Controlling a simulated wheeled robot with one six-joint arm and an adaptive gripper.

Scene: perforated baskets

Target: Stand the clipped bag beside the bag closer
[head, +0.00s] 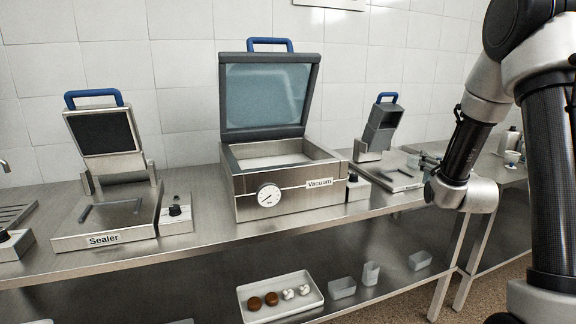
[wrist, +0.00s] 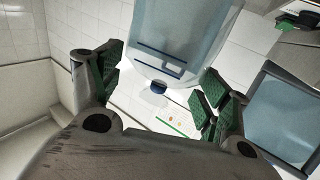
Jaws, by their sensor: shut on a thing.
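In the wrist view a pale, bluish translucent bag (wrist: 172,38) with dark stripes sits between the green pads of my gripper (wrist: 164,88). My gripper is shut on it, and the fingers hide part of its sides. I cannot clearly make out a clip. In the head view my gripper (head: 426,160) is small and partly hidden near my arm, above the right part of the counter. A smaller machine (head: 385,130) with a blue handle stands right of the vacuum machine. Its front label is too small to read, so I cannot tell if it is the bag closer.
The open vacuum machine (head: 285,205) stands mid-counter, with the sealer (head: 105,235) to its left. A white tray (head: 250,315) with brown and white items and several small containers (head: 342,289) rest on the lower shelf. A tiled wall closes the back.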

